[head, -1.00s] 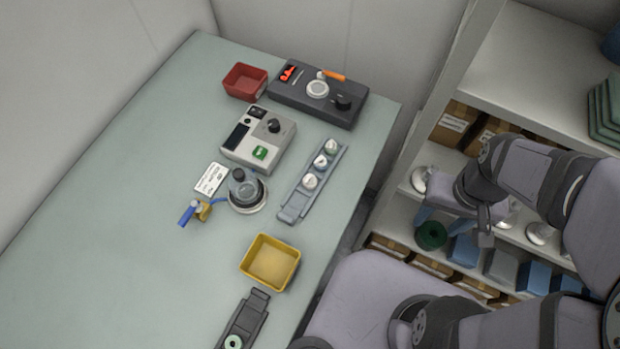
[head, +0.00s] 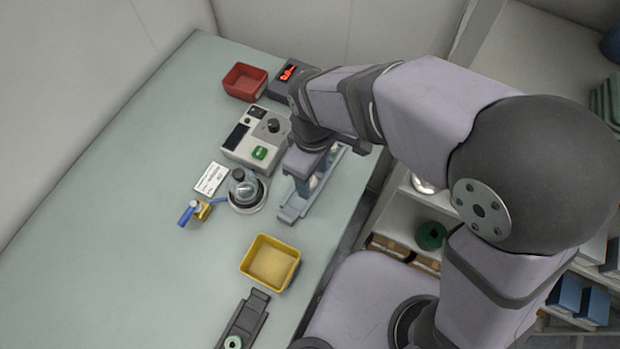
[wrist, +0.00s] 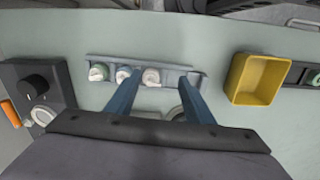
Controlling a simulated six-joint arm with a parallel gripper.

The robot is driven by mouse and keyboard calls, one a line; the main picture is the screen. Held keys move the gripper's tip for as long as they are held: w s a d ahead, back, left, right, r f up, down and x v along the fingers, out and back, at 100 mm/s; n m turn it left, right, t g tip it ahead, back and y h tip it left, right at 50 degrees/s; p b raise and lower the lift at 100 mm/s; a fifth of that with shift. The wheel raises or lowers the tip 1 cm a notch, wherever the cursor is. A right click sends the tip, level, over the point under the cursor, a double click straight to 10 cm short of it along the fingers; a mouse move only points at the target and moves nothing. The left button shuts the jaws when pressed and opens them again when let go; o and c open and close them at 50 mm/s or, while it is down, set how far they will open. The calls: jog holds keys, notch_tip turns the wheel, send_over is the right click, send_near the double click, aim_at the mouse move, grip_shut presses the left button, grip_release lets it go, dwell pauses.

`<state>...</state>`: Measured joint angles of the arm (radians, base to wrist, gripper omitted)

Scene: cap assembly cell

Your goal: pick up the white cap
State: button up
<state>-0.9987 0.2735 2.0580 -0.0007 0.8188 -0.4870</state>
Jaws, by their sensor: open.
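A grey rack (head: 292,211) holds a row of caps, and it also shows in the wrist view (wrist: 178,77). In the wrist view, a white cap (wrist: 151,77) sits at the end of the row nearest the yellow bin. Whether the fingers are down at cap height I cannot tell. In the head view my gripper (head: 309,186) mostly hides the caps.
A yellow bin (head: 247,262) stands near the rack's front end. A grey device (head: 240,156) and a round fixture (head: 261,199) stand left of the rack. A red bin (head: 230,84) and a dark box (head: 280,90) are behind. Open table lies at the left.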

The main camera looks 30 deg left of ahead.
jog(key=a+r+n, duration=0.1)
jog(key=n, duration=0.1)
jog(key=w+a+r+n, duration=0.1)
jog(key=n, duration=0.1)
jog(key=w+a+r+n, duration=0.1)
jog(key=shift+n+y, duration=0.4)
jog(key=shift+r+n, duration=0.2)
jog(key=shift+n, duration=0.8)
jog(key=n, duration=0.3)
jog(key=shift+s+d+n, duration=0.15)
jog(key=shift+d+n, duration=0.15)
jog(key=shift+d, duration=0.05)
jog(key=n, duration=0.3)
jog(key=shift+s+d+h, duration=0.1)
jog(key=shift+h, duration=0.2)
jog(key=shift+d+f+p, duration=0.15)
jog(key=shift+f+p, duration=0.4)
jog(key=shift+f, duration=1.3)
jog(key=shift+d+f+p, duration=0.1)
jog(key=shift+f+p, duration=0.45)
jog(key=shift+f, duration=1.3)
jog(key=c, duration=0.8)
